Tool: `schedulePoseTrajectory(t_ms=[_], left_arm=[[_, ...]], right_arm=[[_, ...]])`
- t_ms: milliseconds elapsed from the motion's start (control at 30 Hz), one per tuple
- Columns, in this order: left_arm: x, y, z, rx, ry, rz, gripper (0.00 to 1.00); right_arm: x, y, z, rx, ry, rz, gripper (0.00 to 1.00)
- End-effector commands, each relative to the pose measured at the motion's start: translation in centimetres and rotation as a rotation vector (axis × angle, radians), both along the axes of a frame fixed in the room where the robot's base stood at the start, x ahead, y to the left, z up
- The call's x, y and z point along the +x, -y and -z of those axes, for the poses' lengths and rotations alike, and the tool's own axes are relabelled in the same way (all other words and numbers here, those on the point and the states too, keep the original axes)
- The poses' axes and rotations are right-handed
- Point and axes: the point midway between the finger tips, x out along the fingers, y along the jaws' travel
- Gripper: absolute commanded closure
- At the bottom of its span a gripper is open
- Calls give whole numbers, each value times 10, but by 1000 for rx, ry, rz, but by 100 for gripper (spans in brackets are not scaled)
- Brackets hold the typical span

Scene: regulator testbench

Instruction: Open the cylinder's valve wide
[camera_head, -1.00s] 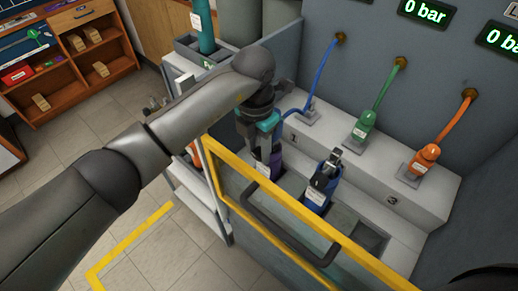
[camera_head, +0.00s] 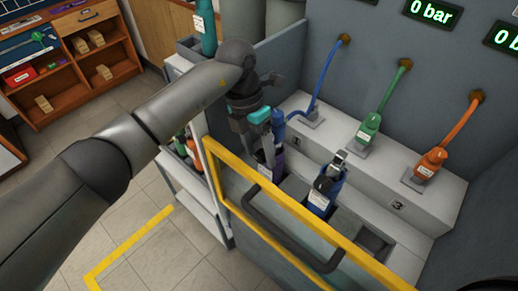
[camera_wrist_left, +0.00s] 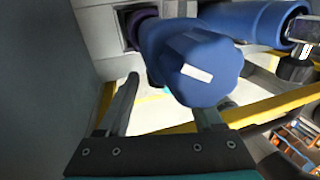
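A purple cylinder (camera_head: 276,162) with a white label stands in the slot at the left of the bench. A blue fitting (camera_head: 278,124) sits at its top, by the blue hose. In the left wrist view a blue knob-shaped part (camera_wrist_left: 203,76) with a white mark fills the area near the right finger and hides that finger's tip. My left gripper (camera_head: 256,150) points down beside the cylinder's top. Its fingers are apart in the left wrist view (camera_wrist_left: 164,100), with nothing clearly held between them. My right gripper is not in view.
A dark blue cylinder (camera_head: 326,188) with a metal top stands in the neighbouring slot. Green (camera_head: 369,126) and orange (camera_head: 431,163) connectors rest on the step behind. A yellow-framed gate (camera_head: 300,211) with a dark handle (camera_head: 290,240) stands in front. One display reads 0 bar (camera_head: 432,12).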

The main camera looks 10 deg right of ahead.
Motion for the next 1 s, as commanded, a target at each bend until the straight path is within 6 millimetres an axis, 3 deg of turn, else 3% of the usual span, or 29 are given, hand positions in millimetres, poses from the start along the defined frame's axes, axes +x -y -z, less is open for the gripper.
schedulePoseTrajectory(t_ms=[367,467,800,1000], left_arm=[[2,-1,-8,-1,3,0,30],[5,-3,-22,1,4,0,30],[21,-15,-101,1,4,0,30],[27,-20,-134,0,2,0,30]], right_arm=[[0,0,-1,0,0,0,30],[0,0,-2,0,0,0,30],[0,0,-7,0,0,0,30],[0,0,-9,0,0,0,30]])
